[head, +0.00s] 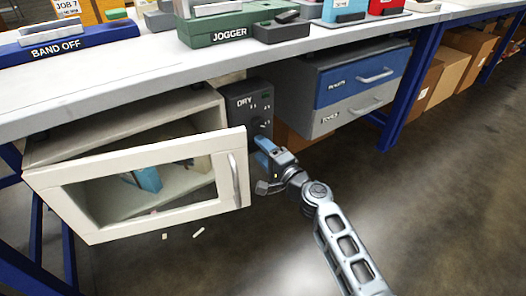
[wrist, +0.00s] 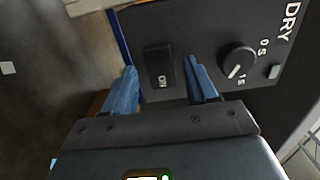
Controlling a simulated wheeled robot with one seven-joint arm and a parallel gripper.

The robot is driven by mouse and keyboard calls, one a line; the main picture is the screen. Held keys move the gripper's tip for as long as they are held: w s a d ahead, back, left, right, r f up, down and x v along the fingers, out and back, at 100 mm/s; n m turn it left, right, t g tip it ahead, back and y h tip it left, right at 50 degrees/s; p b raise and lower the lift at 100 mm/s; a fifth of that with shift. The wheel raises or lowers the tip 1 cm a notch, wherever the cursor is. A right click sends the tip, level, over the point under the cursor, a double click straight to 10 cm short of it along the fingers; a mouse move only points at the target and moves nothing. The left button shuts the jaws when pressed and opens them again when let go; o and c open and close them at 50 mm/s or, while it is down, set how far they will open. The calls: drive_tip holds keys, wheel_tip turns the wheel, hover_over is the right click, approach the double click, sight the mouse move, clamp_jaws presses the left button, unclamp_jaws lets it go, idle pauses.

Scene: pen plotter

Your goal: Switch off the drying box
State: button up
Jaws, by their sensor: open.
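The white drying box (head: 130,165) hangs under the bench at the left, its windowed door (head: 150,217) standing ajar. Beside it is a dark control panel (head: 240,91) marked DRY. In the wrist view the panel (wrist: 205,25) shows a black switch (wrist: 158,62) with ON lettered at one end, a round dial (wrist: 237,58) and a small green square (wrist: 274,71). My gripper (head: 262,143) is at the panel's lower part. In the wrist view its blue fingers (wrist: 163,82) are open and empty, one on either side of the switch. I cannot tell whether they touch the panel.
Right of the panel is a blue and grey drawer unit (head: 362,88). The bench top (head: 150,66) overhangs the panel. The door's handle (head: 234,180) is close left of my gripper. Small pale pieces (head: 199,232) lie on the floor. The floor at the right is clear.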

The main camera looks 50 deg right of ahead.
drive_tip(key=shift+c, duration=0.3)
drive_tip(key=c, duration=1)
drive_tip(key=n+y+b, duration=0.2)
drive_tip(key=y, duration=0.1)
drive_tip(key=shift+d+t, duration=0.3)
drive_tip(key=shift+d, duration=0.05)
drive_tip(key=o, duration=1.1)
drive_tip(key=shift+c, duration=0.2)
drive_tip(key=shift+s, duration=0.1)
drive_tip(key=s+p, duration=0.1)
drive_tip(key=s, duration=0.6)
drive_tip(key=shift+s+a, duration=0.2)
drive_tip(key=shift+s, duration=0.2)
